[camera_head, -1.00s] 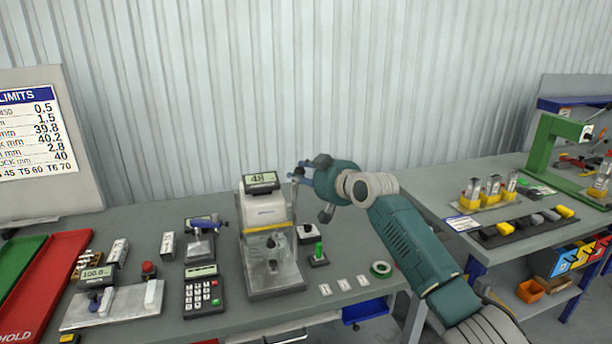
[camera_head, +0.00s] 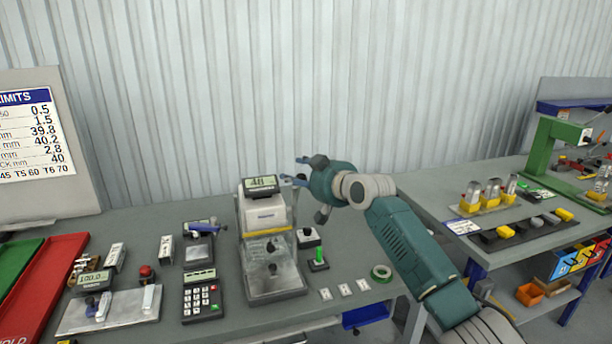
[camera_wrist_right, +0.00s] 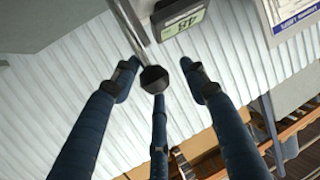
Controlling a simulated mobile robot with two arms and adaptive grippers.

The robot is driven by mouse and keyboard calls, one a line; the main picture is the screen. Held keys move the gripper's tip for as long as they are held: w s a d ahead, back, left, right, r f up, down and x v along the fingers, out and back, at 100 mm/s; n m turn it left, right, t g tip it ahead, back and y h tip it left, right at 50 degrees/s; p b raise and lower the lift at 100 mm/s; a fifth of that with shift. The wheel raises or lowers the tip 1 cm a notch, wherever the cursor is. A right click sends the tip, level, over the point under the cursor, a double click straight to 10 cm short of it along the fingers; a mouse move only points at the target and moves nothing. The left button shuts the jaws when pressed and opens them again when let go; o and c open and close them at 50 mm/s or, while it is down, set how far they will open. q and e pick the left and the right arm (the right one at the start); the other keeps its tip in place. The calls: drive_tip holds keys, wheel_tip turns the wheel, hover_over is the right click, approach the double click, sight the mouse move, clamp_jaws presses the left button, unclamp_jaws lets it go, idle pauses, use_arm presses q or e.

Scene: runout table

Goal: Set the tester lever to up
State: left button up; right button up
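The tester (camera_head: 266,212) is a pale machine with a dark base and a small display on top, standing mid-table. Its lever shows in the right wrist view as a metal rod ending in a black knob (camera_wrist_right: 154,79); in the head view I cannot pick it out clearly. My right gripper (camera_head: 298,171) is at the tester's upper right, beside the display. In the wrist view the right gripper (camera_wrist_right: 158,75) has its blue fingers spread, with the knob between or just beyond the tips; contact is not clear. My left gripper is not in view.
A keypad device (camera_head: 202,297) and a fixture plate (camera_head: 110,310) stand left of the tester. A green peg on a base (camera_head: 319,258) and a green tape roll (camera_head: 381,272) lie to its right. A second bench with a green press (camera_head: 548,150) stands further right.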

drive_tip(key=v, duration=1.1)
drive_tip(key=shift+s+d, duration=0.25)
drive_tip(key=shift+s, duration=0.05)
